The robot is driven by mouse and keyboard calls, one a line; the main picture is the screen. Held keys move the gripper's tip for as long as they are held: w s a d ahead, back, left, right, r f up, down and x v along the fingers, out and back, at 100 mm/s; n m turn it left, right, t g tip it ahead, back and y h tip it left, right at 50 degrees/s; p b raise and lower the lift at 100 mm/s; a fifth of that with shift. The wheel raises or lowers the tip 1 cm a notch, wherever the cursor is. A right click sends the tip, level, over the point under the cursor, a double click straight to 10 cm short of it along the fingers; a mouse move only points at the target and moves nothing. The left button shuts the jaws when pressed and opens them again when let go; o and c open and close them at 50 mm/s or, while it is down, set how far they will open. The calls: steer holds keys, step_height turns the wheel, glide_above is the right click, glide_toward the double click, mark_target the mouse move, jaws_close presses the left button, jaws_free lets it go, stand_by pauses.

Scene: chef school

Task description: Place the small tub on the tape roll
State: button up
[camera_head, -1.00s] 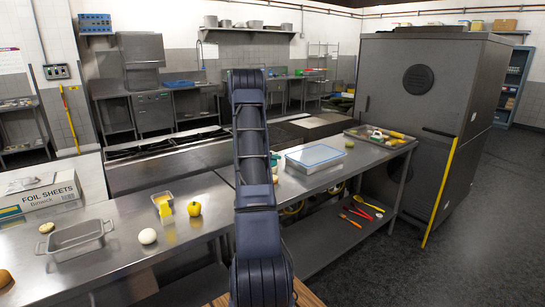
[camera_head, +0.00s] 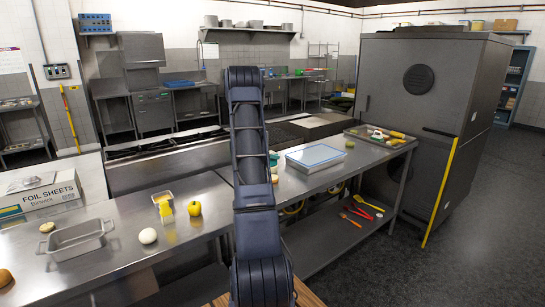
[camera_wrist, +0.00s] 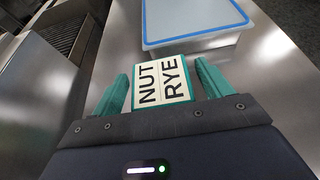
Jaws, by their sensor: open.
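A small teal-edged tub (camera_wrist: 163,82) with a cream label reading NUT RYE lies between the two teal fingers of my gripper (camera_wrist: 163,85) in the wrist view. The gripper is open, with a finger on either side of the tub. I cannot tell whether either finger touches it. No tape roll can be made out in either view; my arm hides part of the counter in the head view. My gripper is mostly hidden behind my arm there.
A larger clear container with a blue-rimmed lid (camera_wrist: 195,18) sits just beyond the tub; it also shows in the head view (camera_head: 315,157). A tray of food (camera_head: 381,137) is farther right. A metal pan (camera_head: 76,239), egg (camera_head: 147,236) and yellow apple (camera_head: 194,208) stand left.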

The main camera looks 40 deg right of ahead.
steer(key=v, duration=1)
steer(key=s+a+r+m+y, duration=0.5)
steer(key=s+a+r+m, duration=0.4)
steer(key=s+a+r, duration=0.75)
steer(key=s+a+m+t+y, duration=0.4)
steer(key=s+a+m+y, duration=0.4)
steer(key=s+a, duration=1.6)
steer(key=shift+s+a+m+t, duration=0.3)
steer(key=shift+s+a+m, duration=0.15)
steer(key=shift+s, duration=0.4)
